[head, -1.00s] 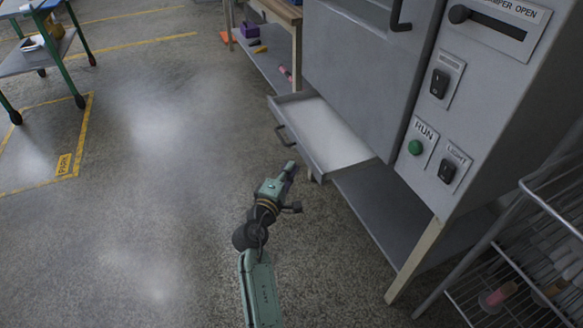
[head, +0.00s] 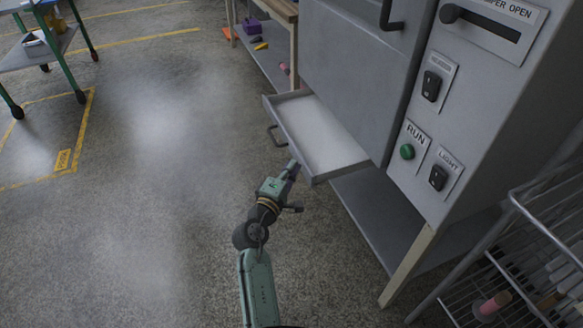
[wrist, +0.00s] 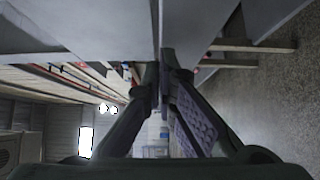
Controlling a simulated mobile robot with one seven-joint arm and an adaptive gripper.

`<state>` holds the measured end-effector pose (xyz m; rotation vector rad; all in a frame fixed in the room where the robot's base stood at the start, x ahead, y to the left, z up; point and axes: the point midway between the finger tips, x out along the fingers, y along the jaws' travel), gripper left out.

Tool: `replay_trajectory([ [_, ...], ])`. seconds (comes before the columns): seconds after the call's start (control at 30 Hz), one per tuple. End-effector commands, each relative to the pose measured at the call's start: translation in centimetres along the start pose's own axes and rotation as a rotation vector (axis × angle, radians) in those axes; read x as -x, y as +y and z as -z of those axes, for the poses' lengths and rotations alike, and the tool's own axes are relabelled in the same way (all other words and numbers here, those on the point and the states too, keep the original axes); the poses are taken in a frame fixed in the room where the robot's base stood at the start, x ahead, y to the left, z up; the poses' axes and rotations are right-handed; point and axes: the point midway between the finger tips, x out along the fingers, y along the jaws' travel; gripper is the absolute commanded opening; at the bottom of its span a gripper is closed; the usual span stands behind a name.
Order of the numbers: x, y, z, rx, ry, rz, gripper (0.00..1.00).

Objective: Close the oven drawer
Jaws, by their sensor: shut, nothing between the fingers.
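The oven drawer (head: 318,138) is a shallow grey tray pulled out from under the oven's front. A dark handle (head: 277,136) is on its front panel. The drawer looks empty. The grey oven (head: 365,85) stands above it. My gripper (head: 293,166) is shut and empty, beside the near end of the drawer's front panel. I cannot tell in the head view whether it touches the panel. In the wrist view, my gripper's fingers (wrist: 163,60) meet close to a grey surface, and the handle cannot be made out there.
The control panel with a green button (head: 407,152) is on the oven's right side. A wire rack (head: 530,250) stands at the lower right. An oven leg (head: 408,265) and a lower shelf (head: 385,205) are below the drawer. A workbench (head: 270,45) stands behind.

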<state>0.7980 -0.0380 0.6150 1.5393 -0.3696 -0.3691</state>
Motion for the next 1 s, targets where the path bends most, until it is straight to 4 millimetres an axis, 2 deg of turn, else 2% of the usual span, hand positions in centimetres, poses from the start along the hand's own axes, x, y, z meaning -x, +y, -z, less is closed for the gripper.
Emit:
replay_trajectory([
  [0.17,-0.5,0.1,-0.5,0.001,0.000,-0.001,0.00],
  [0.27,-1.5,0.2,-1.6,0.001,-0.002,-0.001,0.00],
  [0.7,-9.2,0.3,-9.3,0.002,-0.002,0.000,0.00],
  [1.0,-12.3,0.1,-12.4,0.001,-0.001,0.001,0.00],
])
